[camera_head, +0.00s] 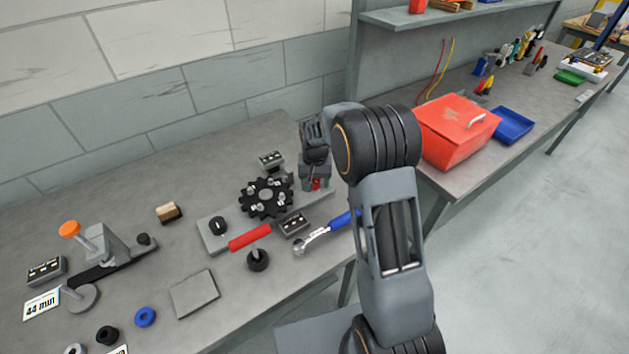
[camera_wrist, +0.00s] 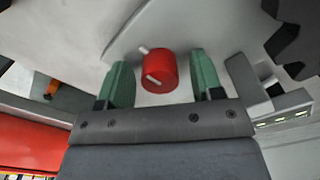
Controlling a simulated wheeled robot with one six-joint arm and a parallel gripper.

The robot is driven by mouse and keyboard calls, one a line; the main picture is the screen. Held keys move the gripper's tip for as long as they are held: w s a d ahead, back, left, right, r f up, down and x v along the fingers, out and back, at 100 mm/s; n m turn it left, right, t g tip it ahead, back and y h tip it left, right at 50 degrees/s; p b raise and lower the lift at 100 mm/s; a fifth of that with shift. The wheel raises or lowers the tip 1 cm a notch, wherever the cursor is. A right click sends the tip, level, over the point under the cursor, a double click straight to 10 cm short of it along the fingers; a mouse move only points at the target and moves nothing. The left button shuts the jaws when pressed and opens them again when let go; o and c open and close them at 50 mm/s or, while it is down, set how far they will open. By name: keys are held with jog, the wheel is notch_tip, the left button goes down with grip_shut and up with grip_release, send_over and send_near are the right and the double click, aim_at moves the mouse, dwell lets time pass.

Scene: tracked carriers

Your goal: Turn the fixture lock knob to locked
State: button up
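The red lock knob (camera_wrist: 159,72) shows in the middle of the wrist view, with a white pointer line across it. It stands on a light grey fixture plate (camera_wrist: 200,28). My gripper (camera_wrist: 163,82) has its two green fingers on either side of the knob, with a visible gap on each side. In the head view my gripper (camera_head: 315,172) is at the right end of the fixture, and a bit of the red knob (camera_head: 316,184) shows beneath it. The locked and unlocked marks cannot be made out.
A black toothed sprocket (camera_head: 255,207) lies left of my gripper on the fixture. A blue-handled ratchet (camera_head: 318,236) and a red handle (camera_head: 250,237) lie in front. A red toolbox (camera_head: 452,140) stands on the bench to the right. A grey square plate (camera_head: 194,294) lies at front left.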

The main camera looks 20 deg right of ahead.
jog(key=c, duration=0.9)
jog(key=n+b, duration=0.1)
jog(key=n, duration=0.8)
jog(key=n+b, duration=0.1)
jog(key=n, duration=0.3)
jog(key=shift+n, duration=2.4)
jog(key=o, duration=0.9)
